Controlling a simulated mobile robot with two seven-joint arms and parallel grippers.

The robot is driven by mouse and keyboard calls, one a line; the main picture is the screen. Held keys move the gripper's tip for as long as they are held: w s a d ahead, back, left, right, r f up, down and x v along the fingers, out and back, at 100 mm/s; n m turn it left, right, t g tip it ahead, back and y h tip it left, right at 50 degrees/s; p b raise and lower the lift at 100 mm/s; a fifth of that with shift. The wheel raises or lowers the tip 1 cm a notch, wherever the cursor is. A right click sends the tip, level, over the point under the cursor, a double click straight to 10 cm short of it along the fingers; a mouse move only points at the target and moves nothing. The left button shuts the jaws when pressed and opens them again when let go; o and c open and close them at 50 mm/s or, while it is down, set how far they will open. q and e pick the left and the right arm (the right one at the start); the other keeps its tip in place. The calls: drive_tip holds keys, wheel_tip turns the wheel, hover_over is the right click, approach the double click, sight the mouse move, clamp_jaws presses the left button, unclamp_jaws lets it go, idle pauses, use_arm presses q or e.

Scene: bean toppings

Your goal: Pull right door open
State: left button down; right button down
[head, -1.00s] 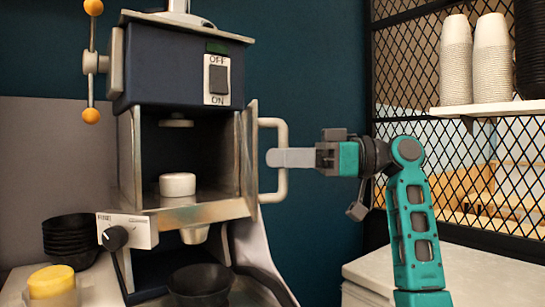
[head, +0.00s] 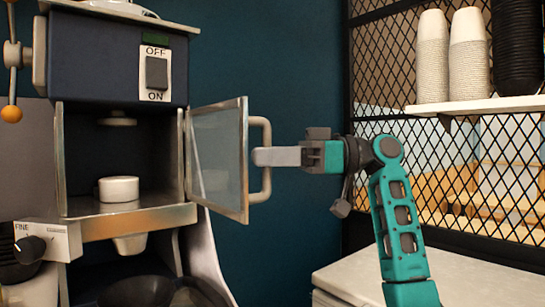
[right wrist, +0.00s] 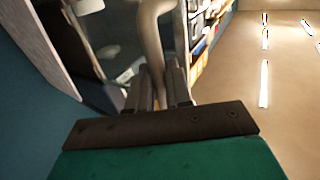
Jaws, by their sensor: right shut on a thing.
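The right door (head: 218,160) is a framed clear panel hinged on the right side of the machine's chamber. It stands partly open, swung out to the right. Its beige handle (head: 266,187) is a vertical loop on the door's outer side. My right gripper (head: 262,157) comes in from the right and is shut on the handle. In the right wrist view the handle (right wrist: 152,45) runs down between the two fingers (right wrist: 160,90). A white round cup-like piece (head: 119,189) sits on the chamber floor. My left gripper is not in view.
The blue machine body (head: 110,60) with an OFF/ON switch (head: 156,72) is above the chamber. A dark bowl (head: 137,291) is below. A white counter (head: 400,275) is at right, under a shelf (head: 480,106) with stacked cups (head: 432,60). A mesh partition stands behind.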

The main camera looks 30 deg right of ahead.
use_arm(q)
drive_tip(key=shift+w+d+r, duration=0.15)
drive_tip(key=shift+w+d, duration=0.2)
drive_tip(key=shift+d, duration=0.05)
use_arm(e)
drive_tip(key=shift+w+d+r, duration=0.1)
drive_tip(key=shift+w+d, duration=0.15)
drive_tip(key=shift+d, duration=0.1)
drive_tip(key=c, duration=1.4)
unclamp_jaws()
drive_tip(key=shift+o, duration=1.2)
drive_tip(key=shift+w+a, duration=0.2)
drive_tip(key=shift+a, duration=0.05)
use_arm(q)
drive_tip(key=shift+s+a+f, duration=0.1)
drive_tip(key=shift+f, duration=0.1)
use_arm(e)
drive_tip(key=shift+d, duration=0.1)
drive_tip(key=shift+s, duration=0.1)
